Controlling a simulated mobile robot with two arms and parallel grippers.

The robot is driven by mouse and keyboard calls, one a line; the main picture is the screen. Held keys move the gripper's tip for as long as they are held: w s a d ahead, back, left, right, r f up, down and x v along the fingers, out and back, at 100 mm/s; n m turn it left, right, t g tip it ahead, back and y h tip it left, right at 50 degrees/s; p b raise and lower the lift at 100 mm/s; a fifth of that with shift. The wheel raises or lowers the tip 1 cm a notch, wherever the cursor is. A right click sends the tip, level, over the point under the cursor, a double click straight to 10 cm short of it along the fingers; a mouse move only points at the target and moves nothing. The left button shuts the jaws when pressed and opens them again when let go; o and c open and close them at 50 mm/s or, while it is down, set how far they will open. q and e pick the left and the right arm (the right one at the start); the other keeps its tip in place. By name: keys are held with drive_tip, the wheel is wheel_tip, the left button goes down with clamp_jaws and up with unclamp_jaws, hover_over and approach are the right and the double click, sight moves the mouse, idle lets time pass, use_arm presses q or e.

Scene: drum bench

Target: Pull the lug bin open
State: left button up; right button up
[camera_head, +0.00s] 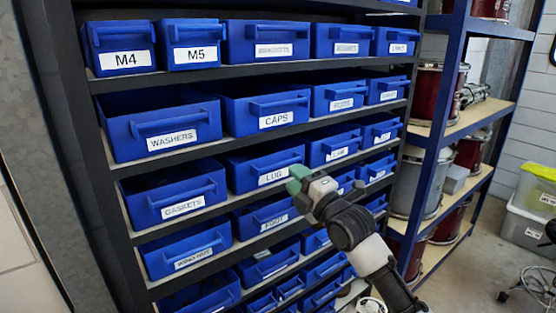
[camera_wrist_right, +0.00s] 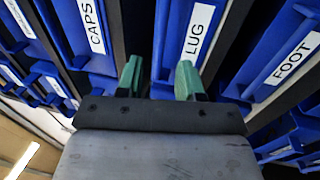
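The lug bin (camera_head: 240,178) is a blue bin with a white LUG label, in the middle of the rack's third row, right of the gaskets bin. It looks seated on its shelf, about level with its neighbours. In the right wrist view the lug bin (camera_wrist_right: 170,45) is straight ahead, its label turned sideways. My right gripper (camera_head: 300,180) is at the lower right of the lug bin's front. In the right wrist view its two green fingertips (camera_wrist_right: 159,76) stand apart, close to the bin's front. I cannot tell whether they touch the handle. My left gripper is not in view.
The caps bin (camera_head: 240,108) is above and the foot bin (camera_head: 250,216) below. The gaskets bin (camera_head: 155,200) is to the left. A blue-framed shelf (camera_head: 435,140) with drums stands right of the rack. Open floor shows at the lower right.

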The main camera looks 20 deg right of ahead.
sight(280, 164)
drive_tip(key=x, duration=0.6)
drive_tip(key=shift+w+a+p, duration=0.1)
drive_tip(key=shift+w+p, duration=0.25)
drive_tip(key=shift+p, duration=0.05)
clamp_jaws()
